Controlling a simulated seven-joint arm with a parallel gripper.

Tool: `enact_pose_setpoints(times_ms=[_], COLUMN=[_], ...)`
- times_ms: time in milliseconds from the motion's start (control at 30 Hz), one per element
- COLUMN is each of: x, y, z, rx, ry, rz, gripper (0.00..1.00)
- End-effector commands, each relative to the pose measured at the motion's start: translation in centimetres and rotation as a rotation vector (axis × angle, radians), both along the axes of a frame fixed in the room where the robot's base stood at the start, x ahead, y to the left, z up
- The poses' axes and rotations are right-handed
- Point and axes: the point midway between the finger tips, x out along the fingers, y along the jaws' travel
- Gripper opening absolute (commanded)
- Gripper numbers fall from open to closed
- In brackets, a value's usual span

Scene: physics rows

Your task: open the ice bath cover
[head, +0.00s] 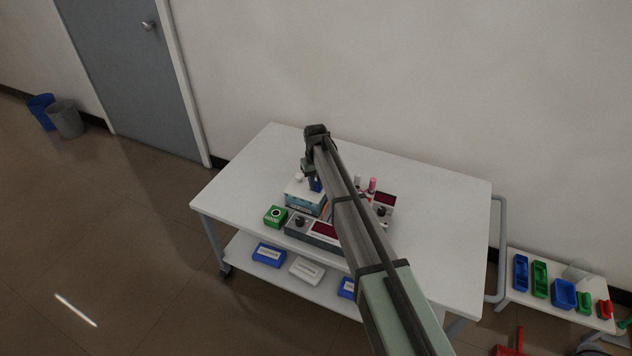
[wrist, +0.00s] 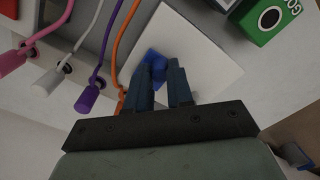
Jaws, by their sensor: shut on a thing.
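The ice bath (head: 304,198) is a small box with a white top and a teal front on the white table. Its cover shows in the wrist view as a white panel (wrist: 205,62) with a blue knob (wrist: 153,56). My gripper (head: 315,182) is over the box, and its dark blue fingers (wrist: 161,78) are shut on the blue knob. The fingers hide part of the knob. I cannot tell from these frames whether the cover is lifted off the box.
A green box (head: 275,216) stands left of the bath; a grey device with a dark red display (head: 324,230) stands in front. Pink, white, purple and orange cables (wrist: 97,78) run close beside the gripper. The left and back of the tabletop (head: 255,165) are clear.

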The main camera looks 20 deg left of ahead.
Motion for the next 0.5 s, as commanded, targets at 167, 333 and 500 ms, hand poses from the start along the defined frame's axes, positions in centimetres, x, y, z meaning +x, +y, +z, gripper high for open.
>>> enact_pose_setpoints(times_ms=[167,333,500], x=[-3.1,-5.0,-5.0], y=[-0.1,-0.1,0.0], z=[0.0,0.0,0.0], rx=[0.001,0.000,-0.001], ry=[0.001,0.001,0.005], rz=[0.002,0.001,0.000], gripper=[0.00,0.00,0.00])
